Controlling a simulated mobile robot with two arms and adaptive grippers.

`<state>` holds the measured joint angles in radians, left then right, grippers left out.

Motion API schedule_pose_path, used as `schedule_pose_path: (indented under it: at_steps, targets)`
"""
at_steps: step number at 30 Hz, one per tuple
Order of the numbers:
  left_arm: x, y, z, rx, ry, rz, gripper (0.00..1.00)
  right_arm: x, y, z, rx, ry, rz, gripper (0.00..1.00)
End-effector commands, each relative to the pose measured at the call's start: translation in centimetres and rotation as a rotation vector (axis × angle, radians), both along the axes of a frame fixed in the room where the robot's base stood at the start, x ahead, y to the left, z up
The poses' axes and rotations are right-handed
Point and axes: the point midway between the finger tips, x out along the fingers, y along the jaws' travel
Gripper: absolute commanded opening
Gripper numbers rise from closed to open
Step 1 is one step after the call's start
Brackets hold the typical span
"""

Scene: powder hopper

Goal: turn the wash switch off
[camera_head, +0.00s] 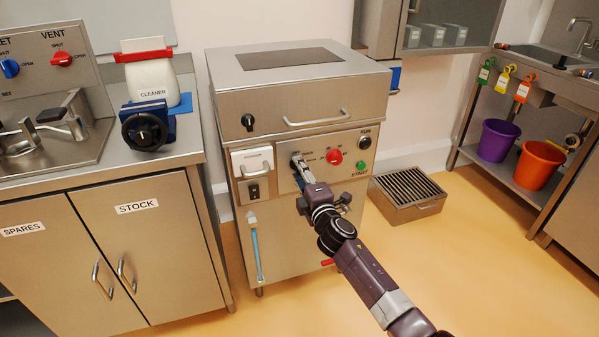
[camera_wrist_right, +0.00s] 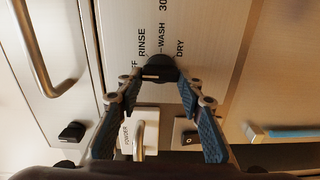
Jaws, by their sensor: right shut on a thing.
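The wash switch (camera_wrist_right: 161,66) is a black round knob on the steel machine's front panel, with RINSE, WASH and DRY printed around it and a partly hidden label ending in FF. My right gripper (camera_wrist_right: 160,88) is shut on this knob, one finger on either side. In the head view the right gripper (camera_head: 303,181) reaches the panel from the lower right and covers part of the knob (camera_head: 296,160). I cannot tell which label the knob points at. My left gripper is not in view.
A rocker switch (camera_head: 253,191) sits below the drawer. A steel grated box (camera_head: 408,194) stands on the floor to the right.

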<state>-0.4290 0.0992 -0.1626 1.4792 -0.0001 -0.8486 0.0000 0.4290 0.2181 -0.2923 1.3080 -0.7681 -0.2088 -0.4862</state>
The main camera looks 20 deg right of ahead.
Motion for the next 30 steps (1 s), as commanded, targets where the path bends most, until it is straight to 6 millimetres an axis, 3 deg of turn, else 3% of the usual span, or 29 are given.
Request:
schedule_pose_path:
  at_steps: [14,15,18,30]
  targets:
    - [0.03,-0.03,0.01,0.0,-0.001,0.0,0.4,-0.03,0.09,-0.17,-0.011,0.002,0.001,0.1]
    - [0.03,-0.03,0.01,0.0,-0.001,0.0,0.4,-0.03,0.08,-0.17,-0.011,0.002,0.001,0.39]
    - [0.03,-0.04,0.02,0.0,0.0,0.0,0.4,-0.03,0.07,-0.14,-0.011,0.002,0.001,0.5]
    - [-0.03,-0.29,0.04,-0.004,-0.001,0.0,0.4,-0.39,-0.02,-0.1,-0.011,0.001,0.0,0.52]
